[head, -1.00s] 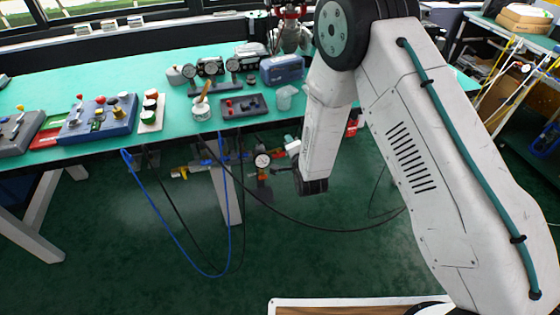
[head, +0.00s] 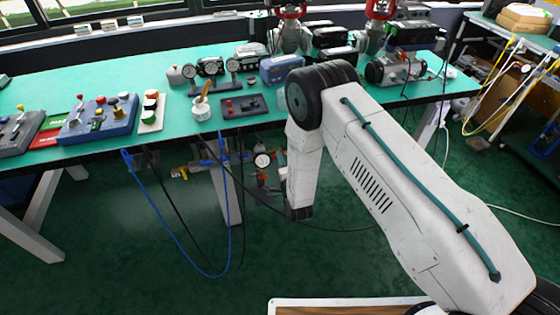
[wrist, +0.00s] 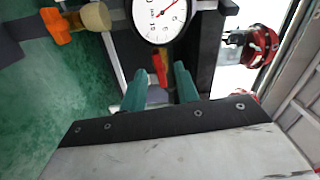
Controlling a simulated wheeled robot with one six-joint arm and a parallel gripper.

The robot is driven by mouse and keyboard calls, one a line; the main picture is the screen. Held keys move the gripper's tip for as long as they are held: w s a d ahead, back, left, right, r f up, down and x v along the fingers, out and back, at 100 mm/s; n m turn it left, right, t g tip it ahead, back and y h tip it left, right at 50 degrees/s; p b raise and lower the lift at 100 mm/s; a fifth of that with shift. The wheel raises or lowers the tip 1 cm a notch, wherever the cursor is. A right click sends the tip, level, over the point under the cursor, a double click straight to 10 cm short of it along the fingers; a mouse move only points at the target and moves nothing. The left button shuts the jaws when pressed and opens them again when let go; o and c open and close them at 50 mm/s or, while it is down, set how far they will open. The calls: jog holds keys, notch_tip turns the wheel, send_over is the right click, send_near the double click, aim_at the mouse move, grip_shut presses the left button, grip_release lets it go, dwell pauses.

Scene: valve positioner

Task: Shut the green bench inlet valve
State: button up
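The green-topped bench (head: 110,75) has air fittings under its front edge: a yellow fitting (head: 179,172), a blue part (head: 222,150) and a round white gauge (head: 262,161). I cannot single out a green valve handle. The wrist view shows the gauge (wrist: 160,12) close up and a red and yellow lever (wrist: 160,66) below it. My gripper (wrist: 160,82) has two teal fingers set apart, with the lever showing between and beyond their tips. Contact cannot be told. In the head view my forearm hides most of the gripper.
An orange fitting (wrist: 55,26) with a tan knob (wrist: 96,16) lies left of the gauge. A red round part (wrist: 262,46) stands at the right. Blue and black hoses hang below the bench. A bench leg (head: 228,190) stands close to the fittings.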

jog(key=shift+w+a, duration=0.1)
jog(key=shift+w, duration=0.2)
grip_shut()
jog(key=shift+n, duration=8.1)
